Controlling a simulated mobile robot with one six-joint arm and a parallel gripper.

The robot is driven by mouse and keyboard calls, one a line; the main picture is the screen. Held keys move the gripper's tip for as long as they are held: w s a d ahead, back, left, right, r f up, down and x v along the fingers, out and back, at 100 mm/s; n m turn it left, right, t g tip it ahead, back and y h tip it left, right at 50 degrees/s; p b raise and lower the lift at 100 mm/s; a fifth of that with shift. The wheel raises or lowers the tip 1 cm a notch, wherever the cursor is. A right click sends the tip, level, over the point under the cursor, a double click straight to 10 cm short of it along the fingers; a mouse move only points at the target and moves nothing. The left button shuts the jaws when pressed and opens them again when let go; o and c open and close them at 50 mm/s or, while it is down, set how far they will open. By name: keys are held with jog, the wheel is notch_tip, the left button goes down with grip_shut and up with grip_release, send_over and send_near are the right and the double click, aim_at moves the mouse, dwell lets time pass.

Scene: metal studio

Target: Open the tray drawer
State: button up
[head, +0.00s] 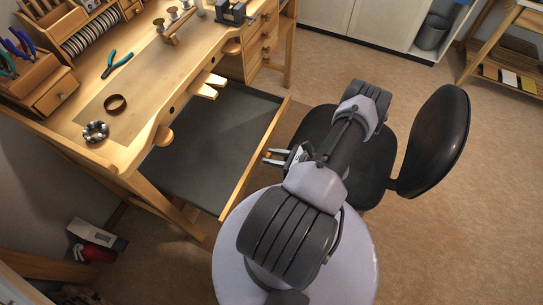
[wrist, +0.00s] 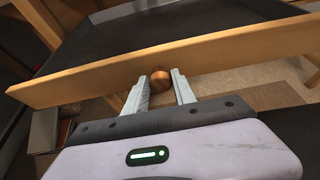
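The tray drawer (head: 215,140) is pulled well out from under the wooden workbench, its dark grey floor bare. Its long light-wood front (head: 256,155) faces my arm. In the wrist view, the wooden front (wrist: 100,78) runs across the picture with a round copper-brown knob (wrist: 160,80) at its middle. In the head view, my gripper (head: 268,156) is at the drawer front; the knob is hard to make out there.
The workbench (head: 150,85) carries pliers (head: 117,64), a dark ring (head: 115,103), a bead bracelet (head: 96,131) and a small vise (head: 232,12). A black stool (head: 433,140) stands right of the drawer, behind my arm. A red-and-white object (head: 95,245) lies on the floor at left. Floor at lower right is clear.

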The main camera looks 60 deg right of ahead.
jog(key=o, duration=0.3)
jog(key=p+v, duration=0.3)
jog(key=v, duration=1.4)
jog(key=shift+s+a, duration=0.1)
jog(key=shift+s, duration=0.15)
